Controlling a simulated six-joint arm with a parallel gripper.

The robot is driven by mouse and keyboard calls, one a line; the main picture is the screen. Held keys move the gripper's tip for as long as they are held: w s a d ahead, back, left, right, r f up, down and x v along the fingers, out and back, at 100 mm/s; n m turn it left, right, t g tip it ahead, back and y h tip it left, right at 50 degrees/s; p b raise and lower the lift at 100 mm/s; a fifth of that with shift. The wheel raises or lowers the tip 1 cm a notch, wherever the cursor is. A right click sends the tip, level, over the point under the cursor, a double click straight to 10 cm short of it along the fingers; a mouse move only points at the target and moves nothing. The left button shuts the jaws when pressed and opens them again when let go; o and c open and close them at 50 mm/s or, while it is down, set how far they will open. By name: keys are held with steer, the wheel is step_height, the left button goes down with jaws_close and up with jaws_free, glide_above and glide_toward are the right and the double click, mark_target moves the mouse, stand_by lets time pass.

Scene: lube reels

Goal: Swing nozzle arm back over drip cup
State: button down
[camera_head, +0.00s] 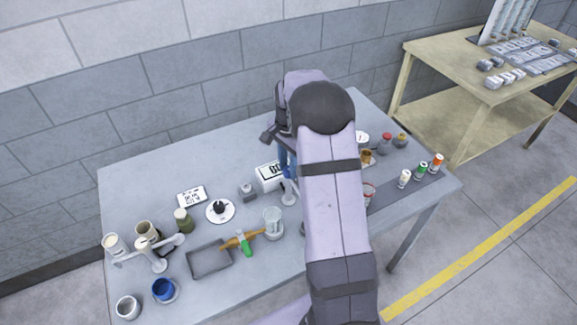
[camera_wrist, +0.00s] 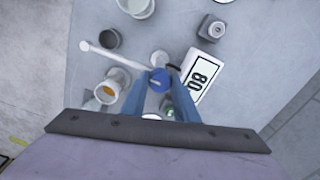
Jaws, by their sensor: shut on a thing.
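My gripper (camera_wrist: 160,75) has two blue fingers, closed on a round blue knob (camera_wrist: 160,82) beside the white post top. In the wrist view, the white nozzle arm (camera_wrist: 120,58) runs from there to the upper left and ends in a small round tip (camera_wrist: 85,46). A dark grey cup (camera_wrist: 110,39), which looks like the drip cup, stands just right of that tip; the tip appears outside its rim. In the head view, the white stand (camera_head: 289,193) shows beside my blue fingers (camera_head: 284,160), while my arm hides most of the nozzle arm.
A white block marked 80 (camera_wrist: 199,76) stands close right of my fingers. A cup with amber contents (camera_wrist: 108,91) is close left. A clear jar (camera_head: 272,222) and a grey square bottle (camera_head: 247,191) stand nearby. A second white stand (camera_head: 150,254) and a grey tray (camera_head: 209,260) are farther left.

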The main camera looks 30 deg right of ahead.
steer(key=shift+w+d+r, duration=0.1)
steer(key=c, duration=1.4)
jaws_free()
steer(key=shift+r+b, duration=1.15)
steer(key=shift+r, duration=2.5)
steer(key=s+a+f+n, duration=0.2)
steer(key=s+a+n, duration=0.3)
steer(key=s, duration=0.3)
steer(key=s+a+f+n, duration=0.2)
steer(key=s+a+n, duration=0.3)
steer(key=s, duration=0.3)
steer(key=s+a+f+n, duration=0.2)
steer(key=s+a+n, duration=0.3)
steer(key=s, duration=0.3)
steer(key=shift+s+a, duration=0.1)
steer(key=shift+s, duration=0.05)
